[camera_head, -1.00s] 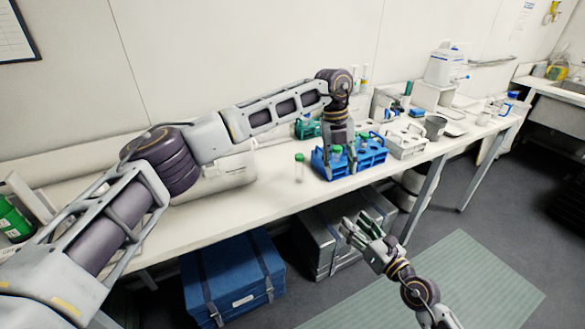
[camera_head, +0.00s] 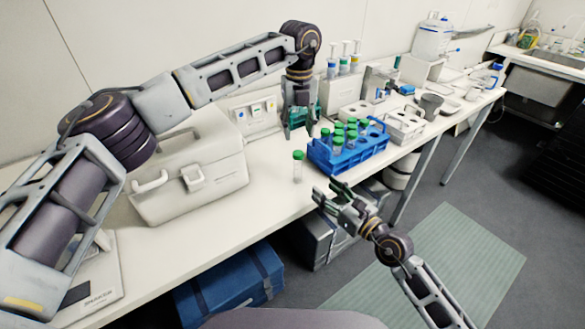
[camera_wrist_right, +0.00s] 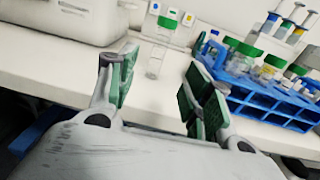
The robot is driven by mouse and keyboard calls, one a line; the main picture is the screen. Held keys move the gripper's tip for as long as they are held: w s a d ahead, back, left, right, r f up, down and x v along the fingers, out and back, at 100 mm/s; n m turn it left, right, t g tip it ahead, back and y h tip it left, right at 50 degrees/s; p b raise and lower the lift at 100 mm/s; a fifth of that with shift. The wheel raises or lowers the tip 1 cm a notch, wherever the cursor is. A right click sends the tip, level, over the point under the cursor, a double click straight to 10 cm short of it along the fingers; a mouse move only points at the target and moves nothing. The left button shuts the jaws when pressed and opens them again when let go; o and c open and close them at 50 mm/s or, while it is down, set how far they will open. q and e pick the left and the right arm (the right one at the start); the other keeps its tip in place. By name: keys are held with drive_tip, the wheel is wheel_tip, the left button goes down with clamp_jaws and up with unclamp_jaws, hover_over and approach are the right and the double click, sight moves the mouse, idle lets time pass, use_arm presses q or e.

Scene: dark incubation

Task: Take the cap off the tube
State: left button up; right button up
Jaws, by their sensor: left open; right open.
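A clear tube with a green cap (camera_head: 298,167) stands upright by itself on the white bench, left of the blue rack. It also shows in the right wrist view (camera_wrist_right: 157,62), beyond and between my open fingers. My right gripper (camera_head: 325,190) is open and empty, low at the bench's front edge, near the tube but apart from it.
The blue rack (camera_head: 345,163) holds several green-capped tubes just right of the lone tube. A white case (camera_head: 190,180) stands to the left. White racks (camera_head: 405,127) and a grey cup (camera_head: 431,104) stand further right. The bench around the lone tube is clear.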

sight(301, 168)
drive_tip(key=shift+s+d+r, duration=0.1)
idle(0.4)
drive_tip(key=shift+x, duration=6.95)
drive_tip(key=shift+c, duration=0.4)
clamp_jaws()
